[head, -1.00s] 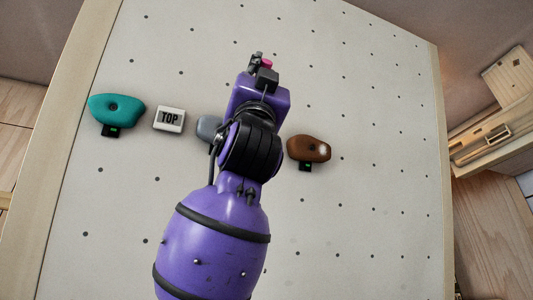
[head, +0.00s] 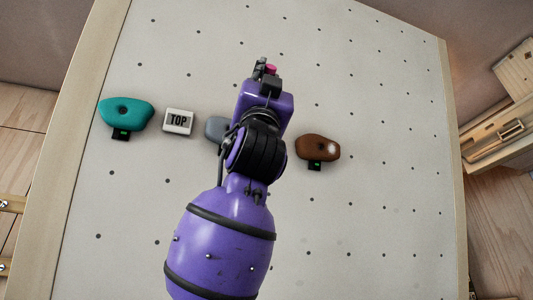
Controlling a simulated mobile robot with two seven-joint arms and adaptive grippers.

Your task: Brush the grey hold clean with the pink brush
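The grey hold (head: 214,128) sits on the pale board between the TOP tag and the brown hold. My arm and wrist hide its right part. My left gripper (head: 264,72) is above and to the right of the grey hold in the picture, seen from behind. A small piece of the pink brush (head: 271,69) shows at the dark fingers, which appear shut on it. The rest of the brush is hidden, and I cannot tell whether it touches the board. My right gripper is out of view.
A teal hold (head: 125,112), a white TOP tag (head: 178,121) and a brown hold (head: 318,148) with a pale spot are in a row on the board (head: 370,90). A wooden rack (head: 497,140) stands at the right. The board's upper and lower areas are clear.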

